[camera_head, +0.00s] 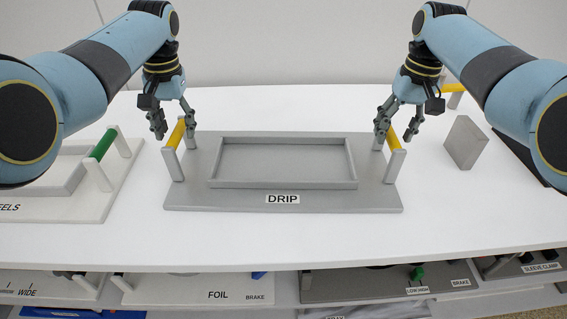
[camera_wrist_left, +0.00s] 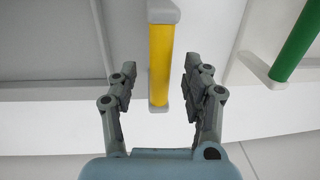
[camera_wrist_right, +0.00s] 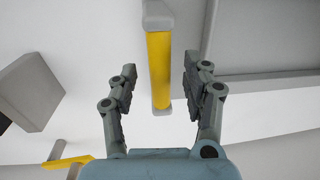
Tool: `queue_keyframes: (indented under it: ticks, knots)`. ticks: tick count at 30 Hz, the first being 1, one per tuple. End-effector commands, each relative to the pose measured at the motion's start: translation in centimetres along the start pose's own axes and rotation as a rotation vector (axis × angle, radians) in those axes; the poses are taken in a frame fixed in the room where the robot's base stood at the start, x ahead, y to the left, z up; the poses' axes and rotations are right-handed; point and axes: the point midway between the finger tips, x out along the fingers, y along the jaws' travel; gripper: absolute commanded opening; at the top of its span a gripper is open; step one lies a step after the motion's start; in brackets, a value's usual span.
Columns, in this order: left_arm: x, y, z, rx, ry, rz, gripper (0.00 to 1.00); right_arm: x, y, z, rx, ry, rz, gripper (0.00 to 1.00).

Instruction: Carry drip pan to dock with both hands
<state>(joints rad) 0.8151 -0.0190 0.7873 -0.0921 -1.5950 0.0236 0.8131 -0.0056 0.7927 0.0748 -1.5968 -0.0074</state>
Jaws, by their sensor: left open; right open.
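The grey drip pan (camera_head: 283,199) lies flat on the white table, with a shallow raised rim and a DRIP label on its front edge. It has a yellow bar handle on grey posts at each end. My left gripper (camera_head: 173,121) is open at the left handle (camera_head: 176,133); in the left wrist view that yellow bar (camera_wrist_left: 160,62) runs between the open fingers. My right gripper (camera_head: 398,127) is open at the right handle (camera_head: 393,139); in the right wrist view that yellow bar (camera_wrist_right: 159,68) runs between the open fingers. I cannot tell whether the fingers touch the bars. No dock is identifiable.
A white tray with a green handle (camera_head: 103,144) stands left of the pan. A grey block (camera_head: 465,143) stands to the right, with another yellow handle (camera_head: 453,88) behind it. Labelled trays fill the shelf below (camera_head: 217,285). The table front is clear.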

Motion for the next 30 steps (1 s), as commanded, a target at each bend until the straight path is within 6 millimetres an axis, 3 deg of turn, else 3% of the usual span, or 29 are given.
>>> queue_keyframes:
  ticks: [6, 17, 28, 30]
  knots:
    - [2.2, 0.0, 0.0, -0.001, 0.0, 0.0, 0.49, 2.3, 0.0, 0.0, 0.0, -0.001, 0.0, 0.49]
    - [2.7, 0.0, 0.0, -0.001, 0.001, 0.0, 0.49, 2.7, 0.0, 0.0, 0.0, 0.001, 0.0, 0.49]
    - [2.7, 0.0, 0.0, -0.001, 0.001, 0.0, 0.03, 2.7, 0.0, 0.0, 0.0, 0.001, 0.0, 0.03]
    - [2.7, 0.0, 0.0, -0.001, 0.001, 0.0, 0.0, 2.7, 0.0, 0.0, 0.0, 0.001, 0.0, 0.0]
